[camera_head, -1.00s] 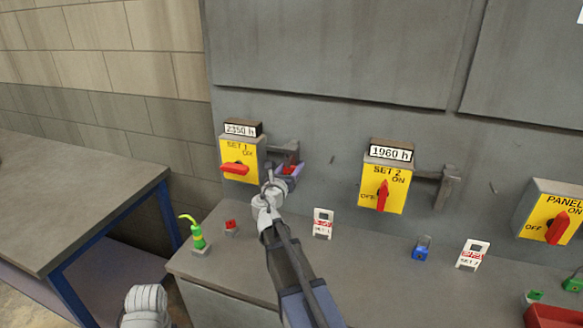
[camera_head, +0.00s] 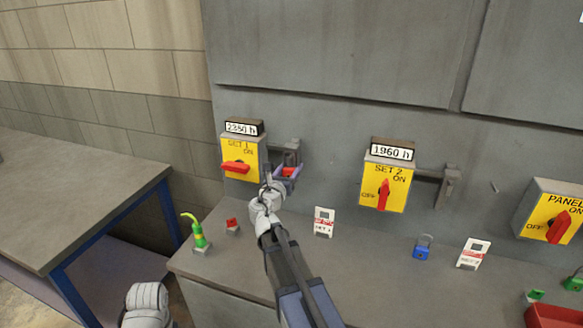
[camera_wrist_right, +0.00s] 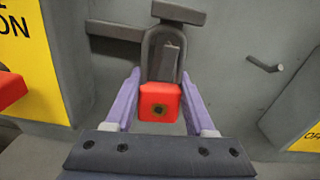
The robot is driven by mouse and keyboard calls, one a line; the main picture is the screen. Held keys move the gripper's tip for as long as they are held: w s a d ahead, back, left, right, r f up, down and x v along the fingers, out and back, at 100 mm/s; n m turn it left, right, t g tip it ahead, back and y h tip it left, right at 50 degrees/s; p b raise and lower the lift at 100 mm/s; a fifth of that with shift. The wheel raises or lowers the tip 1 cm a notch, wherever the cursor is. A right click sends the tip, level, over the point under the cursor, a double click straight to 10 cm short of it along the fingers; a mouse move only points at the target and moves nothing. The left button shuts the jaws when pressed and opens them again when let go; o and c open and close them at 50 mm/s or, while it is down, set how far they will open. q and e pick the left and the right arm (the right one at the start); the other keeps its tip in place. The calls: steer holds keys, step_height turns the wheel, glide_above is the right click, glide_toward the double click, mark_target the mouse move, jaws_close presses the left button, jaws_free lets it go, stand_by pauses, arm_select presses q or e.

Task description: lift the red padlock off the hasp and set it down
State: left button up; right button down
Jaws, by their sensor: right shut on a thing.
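The red padlock (camera_wrist_right: 160,102) is between the two purple fingers of my right gripper (camera_wrist_right: 160,108), which is shut on its body. Its dark shackle (camera_wrist_right: 164,52) points up in the right wrist view and overlaps the hasp (camera_wrist_right: 176,13); I cannot tell whether it is still threaded through. In the head view the red padlock (camera_head: 290,171) shows partly beside the SET 1 switch box, with my right gripper (camera_head: 282,174) at it. My left gripper is not in view; a pale part of my left arm shows at the bottom left.
The SET 1 box (camera_head: 240,158) with a red handle is left of the hasp. The SET 2 box (camera_head: 385,185) is further right.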

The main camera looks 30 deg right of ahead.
steer(key=shift+v, duration=2.75)
